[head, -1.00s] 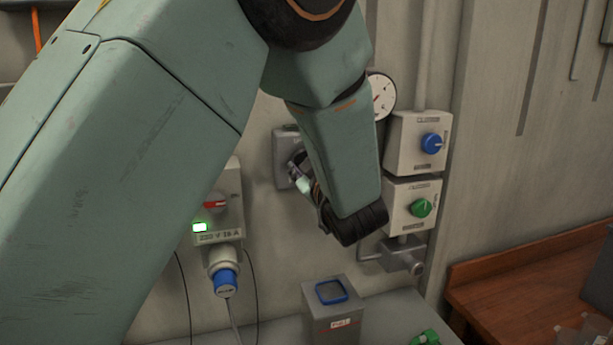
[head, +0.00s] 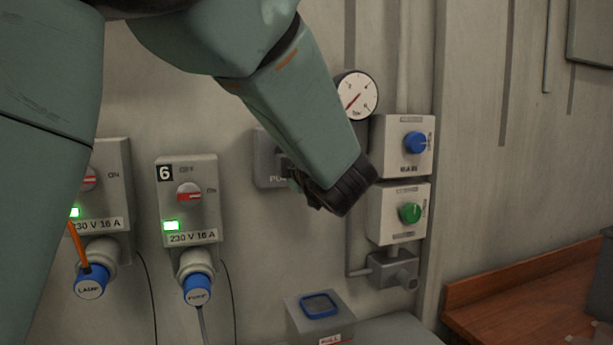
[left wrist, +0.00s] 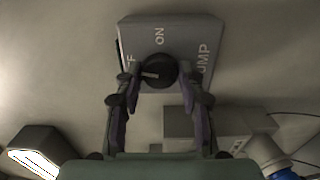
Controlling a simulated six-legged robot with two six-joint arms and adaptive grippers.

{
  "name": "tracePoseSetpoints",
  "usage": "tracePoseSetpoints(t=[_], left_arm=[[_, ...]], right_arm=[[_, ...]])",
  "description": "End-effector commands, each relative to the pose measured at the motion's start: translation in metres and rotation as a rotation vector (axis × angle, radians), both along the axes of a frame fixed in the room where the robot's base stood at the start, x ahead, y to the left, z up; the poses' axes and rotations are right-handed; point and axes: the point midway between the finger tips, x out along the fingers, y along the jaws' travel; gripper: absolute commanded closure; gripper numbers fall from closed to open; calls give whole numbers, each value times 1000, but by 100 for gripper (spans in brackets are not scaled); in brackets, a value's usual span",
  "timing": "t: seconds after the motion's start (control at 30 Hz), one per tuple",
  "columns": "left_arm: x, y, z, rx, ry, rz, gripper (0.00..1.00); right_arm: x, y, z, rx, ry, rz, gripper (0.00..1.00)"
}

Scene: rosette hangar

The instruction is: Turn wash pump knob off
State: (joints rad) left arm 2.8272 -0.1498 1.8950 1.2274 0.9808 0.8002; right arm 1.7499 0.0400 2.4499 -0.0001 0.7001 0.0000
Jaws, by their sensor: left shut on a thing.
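The wash pump knob (left wrist: 157,71) is a round black knob with a pale mark, on a grey switch box (left wrist: 176,24) lettered ON and partly PUMP. The mark points left in the left wrist view, towards partly hidden letters reading FF. My left gripper (left wrist: 158,77) is shut on the knob, one finger on each side. In the head view the grey box (head: 266,158) shows on the wall, partly behind my left arm, which also hides the knob. The left gripper (head: 291,176) is mostly hidden there. My right gripper is not in view.
Left on the wall is switch box 6 (head: 187,212) with a lit green lamp and a blue PUMP plug (head: 197,289). Right are a gauge (head: 357,94), a blue-knob box (head: 403,146) and a green-knob box (head: 397,213). Below stands a grey box (head: 305,326); a wooden bench (head: 520,275) is right.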

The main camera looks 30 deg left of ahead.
Motion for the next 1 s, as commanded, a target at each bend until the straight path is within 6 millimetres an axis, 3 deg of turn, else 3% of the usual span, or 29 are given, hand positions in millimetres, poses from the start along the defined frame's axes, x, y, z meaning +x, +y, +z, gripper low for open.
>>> tracePoseSetpoints(t=[0.03, 0.3, 0.97, 1.0], left_arm=[[-1, 0, -3, -19, -28, 3, 93], [-1, 1, -2, -102, -122, 3, 93], [-1, 1, -4, -142, -155, 4, 93], [-1, 1, -4, -142, -155, 4, 60]], right_arm=[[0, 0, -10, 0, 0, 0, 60], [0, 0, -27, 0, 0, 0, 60], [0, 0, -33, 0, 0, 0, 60], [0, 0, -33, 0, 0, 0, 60]])
